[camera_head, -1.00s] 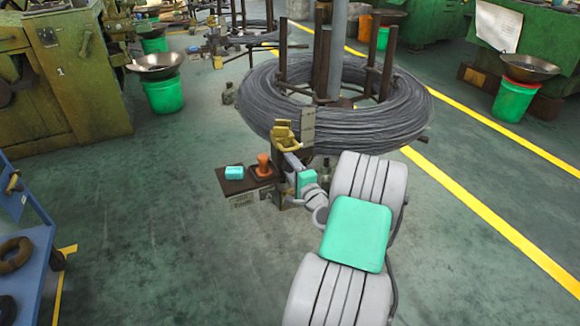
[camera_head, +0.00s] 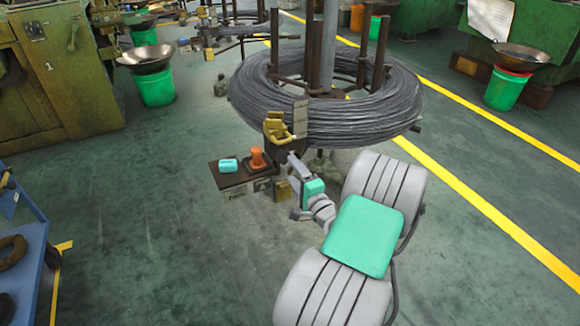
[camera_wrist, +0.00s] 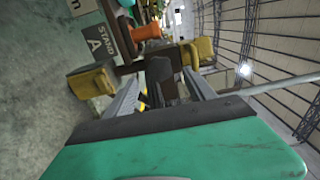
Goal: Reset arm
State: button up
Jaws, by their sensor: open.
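My arm (camera_head: 360,237), grey with teal covers, reaches from the lower right toward the wire coil stand. My gripper (camera_head: 280,160) is at its end, in front of the coil and just right of a small dark stand. Dark parts show behind the gap.
The small stand (camera_head: 228,181) holds a teal block (camera_head: 228,165) and an orange piece (camera_head: 257,159). The large wire coil (camera_head: 330,130) is close behind my gripper. A blue cart (camera_head: 30,265) stands at left. Green floor is free between cart and stand.

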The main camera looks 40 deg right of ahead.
jog(key=w+a+r+n+g+y+p, duration=0.1)
jog(key=w+a+r+n+y+p, duration=0.25)
jog(key=a, duration=0.35)
jog(key=w+a+r+n+g+y+p, duration=0.2)
jog(key=w+a+r+n+y+p, duration=0.15)
jog(key=a+n, duration=0.2)
jog(key=s+a+r+n+g+y+p, duration=0.1)
jog(key=a+r+n+g+p, duration=0.3)
jog(key=a, duration=0.3)
jog(key=s+a+r+n+g+y+p, duration=0.1)
jog(key=a+r+n+p, duration=0.25)
jog(key=a+p, duration=0.3)
jog(key=s+a+r+n+g+h+p, duration=0.2)
jog(key=s+a+r+g+p, duration=0.1)
jog(key=s+r, duration=0.5)
jog(key=s+a+r+n+g+h+p, duration=0.2)
jog(key=s+a+r+n+g+p, duration=0.1)
jog(key=s+r+p, duration=0.4)
jog(key=shift+s+a+r, duration=0.35)
jog(key=shift+a+r, duration=0.5)
